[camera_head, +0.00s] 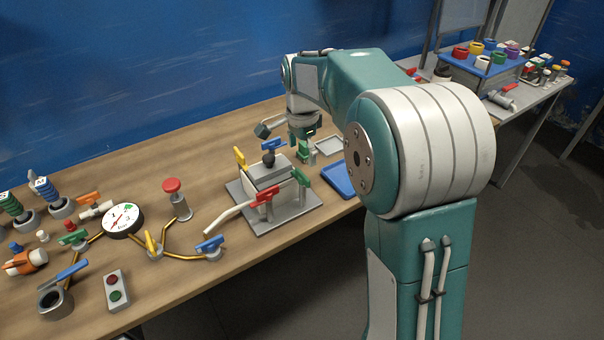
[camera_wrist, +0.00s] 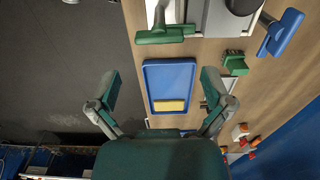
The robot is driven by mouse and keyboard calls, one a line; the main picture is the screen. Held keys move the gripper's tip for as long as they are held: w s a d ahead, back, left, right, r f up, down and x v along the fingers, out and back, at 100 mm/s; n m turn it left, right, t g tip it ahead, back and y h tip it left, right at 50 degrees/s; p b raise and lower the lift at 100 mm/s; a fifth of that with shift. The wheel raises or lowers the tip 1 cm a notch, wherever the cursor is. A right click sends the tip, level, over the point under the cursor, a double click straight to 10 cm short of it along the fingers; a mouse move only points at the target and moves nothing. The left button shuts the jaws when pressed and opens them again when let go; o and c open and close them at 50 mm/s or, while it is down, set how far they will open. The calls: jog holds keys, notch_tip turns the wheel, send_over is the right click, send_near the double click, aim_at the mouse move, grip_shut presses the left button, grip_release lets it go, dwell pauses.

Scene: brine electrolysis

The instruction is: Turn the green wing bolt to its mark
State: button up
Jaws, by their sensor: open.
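The green wing bolt (camera_head: 301,176) sits at the right corner of the grey clamp fixture (camera_head: 311,200). It also shows at the top of the wrist view (camera_wrist: 160,37) as a long green bar. The fixture also carries a red wing bolt (camera_head: 265,196) and a yellow one (camera_head: 240,157). A blue wing bolt (camera_wrist: 280,33) shows in the wrist view. My gripper (camera_wrist: 161,90) is open and empty, its fingers spread above the blue tray, apart from the green wing bolt. I cannot make out the bolt's mark.
The blue tray (camera_wrist: 150,83) holds a yellow block (camera_wrist: 170,105) beside the fixture. A green block (camera_wrist: 235,63) stands nearby. A white bent tube (camera_head: 232,216), gauge (camera_head: 122,220) and red button post (camera_head: 175,200) stand left. The table's front edge is close to the tray.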

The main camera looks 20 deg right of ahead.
aim_at(302, 173)
notch_tip(302, 173, down, 7)
jog(key=shift+f, duration=0.1)
dwell(0.3)
jog(key=c, duration=0.9)
